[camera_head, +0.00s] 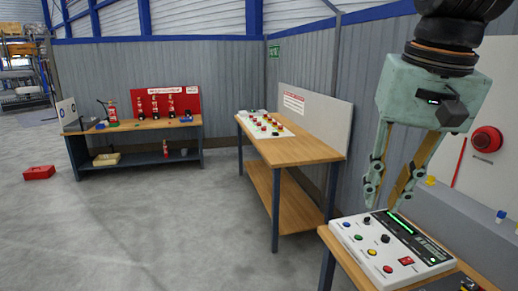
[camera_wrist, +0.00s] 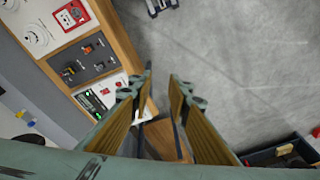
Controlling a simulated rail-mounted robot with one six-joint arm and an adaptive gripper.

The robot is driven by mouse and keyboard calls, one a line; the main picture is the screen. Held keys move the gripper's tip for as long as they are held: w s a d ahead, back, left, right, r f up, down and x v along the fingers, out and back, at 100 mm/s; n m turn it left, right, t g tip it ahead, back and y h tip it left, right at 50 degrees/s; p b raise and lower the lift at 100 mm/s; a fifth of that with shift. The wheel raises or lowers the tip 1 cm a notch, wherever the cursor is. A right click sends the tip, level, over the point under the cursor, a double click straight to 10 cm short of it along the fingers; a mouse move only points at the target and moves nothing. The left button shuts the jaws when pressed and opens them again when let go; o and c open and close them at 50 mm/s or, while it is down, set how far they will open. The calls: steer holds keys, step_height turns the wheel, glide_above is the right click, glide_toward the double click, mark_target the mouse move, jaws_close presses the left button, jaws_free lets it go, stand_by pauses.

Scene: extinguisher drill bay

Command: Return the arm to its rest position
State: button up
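My gripper (camera_head: 383,207) hangs from the pale green wrist housing at the right of the head view, fingers pointing down. It appears just above or in front of the white control panel (camera_head: 385,252); the exact height gap is hard to tell. In the wrist view the two fingers of my gripper (camera_wrist: 161,78) stand apart with a clear gap between their tips and nothing held. The panel, with its green lights, shows partly behind the left finger in the wrist view (camera_wrist: 97,101).
A middle wooden table (camera_head: 300,150) carries a button board (camera_head: 265,125). A back-left bench (camera_head: 140,130) holds small extinguishers before a red board. A red box (camera_head: 39,173) lies on the floor. A grey wall stands close at right; the floor at left is largely clear.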

steer(key=s+a+f+n+b, duration=0.1)
steer(key=s+f, duration=0.4)
steer(key=s, duration=0.4)
steer(key=s+a+f+n+t+b, duration=0.1)
steer(key=s+f, duration=0.3)
steer(key=s, duration=0.4)
steer(key=shift+s+f+n, duration=0.35)
steer(key=shift+s+n, duration=0.05)
steer(key=shift+n, duration=0.1)
steer(key=shift+d, duration=0.15)
